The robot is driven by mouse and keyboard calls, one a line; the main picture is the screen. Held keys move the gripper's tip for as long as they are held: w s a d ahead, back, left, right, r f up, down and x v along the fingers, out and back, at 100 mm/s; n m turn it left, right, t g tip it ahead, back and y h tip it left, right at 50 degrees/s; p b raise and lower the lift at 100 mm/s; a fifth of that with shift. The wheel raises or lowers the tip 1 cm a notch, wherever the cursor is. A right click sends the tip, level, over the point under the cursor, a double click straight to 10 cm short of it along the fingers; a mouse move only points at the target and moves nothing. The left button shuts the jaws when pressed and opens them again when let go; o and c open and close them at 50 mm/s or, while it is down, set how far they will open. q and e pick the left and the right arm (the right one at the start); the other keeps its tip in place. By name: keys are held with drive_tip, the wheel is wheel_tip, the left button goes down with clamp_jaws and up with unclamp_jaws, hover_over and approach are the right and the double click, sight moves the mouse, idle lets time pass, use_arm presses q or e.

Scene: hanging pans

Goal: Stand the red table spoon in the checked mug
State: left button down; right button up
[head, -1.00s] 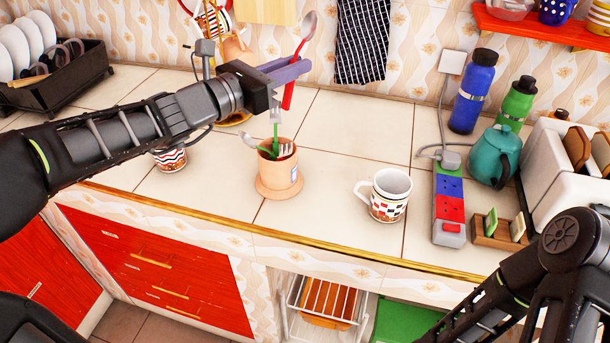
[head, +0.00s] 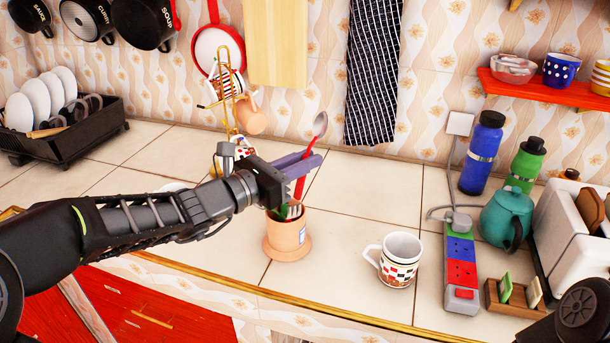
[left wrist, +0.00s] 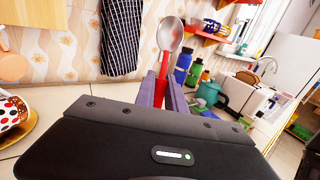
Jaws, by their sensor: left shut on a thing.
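The red table spoon (head: 301,183) is upright with a slight tilt, grey bowl up and red handle down. My left gripper (head: 304,165) is shut on its red handle. The handle's lower end shows just above or in front of the terracotta utensil pot (head: 287,236); I cannot tell which. In the left wrist view the spoon (left wrist: 169,36) rises from between the purple fingers (left wrist: 163,90). The checked mug (head: 397,262), white with red and black squares, stands upright on the counter, right of the pot, handle to the left. My right gripper is out of view.
A power strip (head: 460,272), a teal teapot (head: 504,217), and blue (head: 482,155) and green (head: 526,165) bottles stand right of the mug. A mug tree (head: 232,100) is behind my left gripper. The tiles between pot and mug are clear.

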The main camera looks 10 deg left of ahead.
sight(298, 183)
use_arm(q)
wheel_tip(298, 183, down, 3)
drive_tip(key=shift+f, duration=0.2)
drive_tip(key=shift+f, duration=0.1)
drive_tip(key=shift+f+b, duration=0.5)
drive_tip(key=shift+b, duration=0.25)
drive_tip(key=c, duration=1.4)
unclamp_jaws()
drive_tip(key=shift+r, duration=0.1)
